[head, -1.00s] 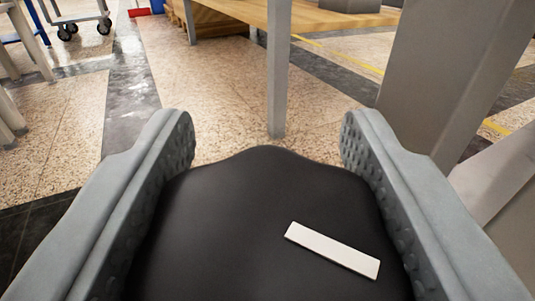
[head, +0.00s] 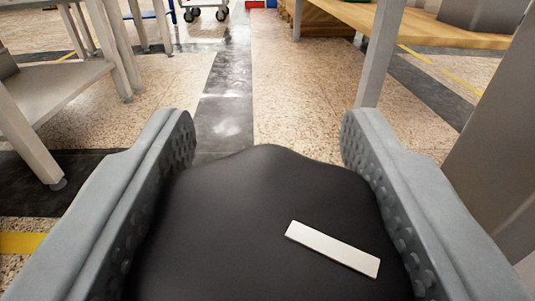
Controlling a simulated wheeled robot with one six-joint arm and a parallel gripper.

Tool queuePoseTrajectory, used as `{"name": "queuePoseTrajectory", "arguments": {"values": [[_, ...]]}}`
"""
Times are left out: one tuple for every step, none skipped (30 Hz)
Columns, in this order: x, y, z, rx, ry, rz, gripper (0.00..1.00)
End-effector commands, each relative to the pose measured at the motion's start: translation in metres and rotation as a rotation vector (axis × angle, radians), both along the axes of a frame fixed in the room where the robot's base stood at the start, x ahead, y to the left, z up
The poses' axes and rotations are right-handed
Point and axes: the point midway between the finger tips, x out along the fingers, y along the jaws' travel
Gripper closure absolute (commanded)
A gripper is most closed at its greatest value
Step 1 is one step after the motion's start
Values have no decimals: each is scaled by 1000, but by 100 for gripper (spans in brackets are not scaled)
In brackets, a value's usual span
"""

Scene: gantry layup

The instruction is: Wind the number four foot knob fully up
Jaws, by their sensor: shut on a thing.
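A large black knob (head: 255,215) with a rounded, lobed edge fills the lower middle of the head view. A white rectangular strip (head: 333,249) lies slantwise on its top, towards the right. My gripper (head: 269,140) is shut on the knob, with one grey studded finger along its left side and one along its right. The fingertips reach to about the knob's far edge. The foot and whatever is under the knob are hidden. No number shows on the knob.
A grey column (head: 495,150) stands close on the right. A wooden-topped bench (head: 425,25) is behind it. A grey table with a lower shelf (head: 55,90) stands at left. A wheeled cart (head: 208,8) is far back. The speckled floor (head: 295,95) ahead is clear.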

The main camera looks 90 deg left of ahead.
Motion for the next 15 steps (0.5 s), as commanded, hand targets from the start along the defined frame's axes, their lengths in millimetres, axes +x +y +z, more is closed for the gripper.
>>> {"name": "queuePoseTrajectory", "arguments": {"values": [[0, 0, 0, 0, -1, -1, 74], [0, 0, 0, 0, -1, -1, 74], [0, 0, 0, 0, -1, -1, 74], [0, 0, 0, 0, -1, -1, 74], [0, 0, 0, 0, -1, -1, 74], [0, 0, 0, 0, -1, -1, 74], [0, 0, 0, 0, -1, -1, 47], [0, 0, 0, 0, -1, -1, 41], [0, 0, 0, 0, -1, -1, 34], [0, 0, 0, 0, 0, -1, 29], [0, 0, 0, 0, 0, -1, 29], [0, 0, 0, 0, 0, -1, 29], [0, 0, 0, 0, 0, -2, 29], [0, 0, 0, 0, 0, -1, 29], [0, 0, 0, 0, 0, -2, 29]]}}
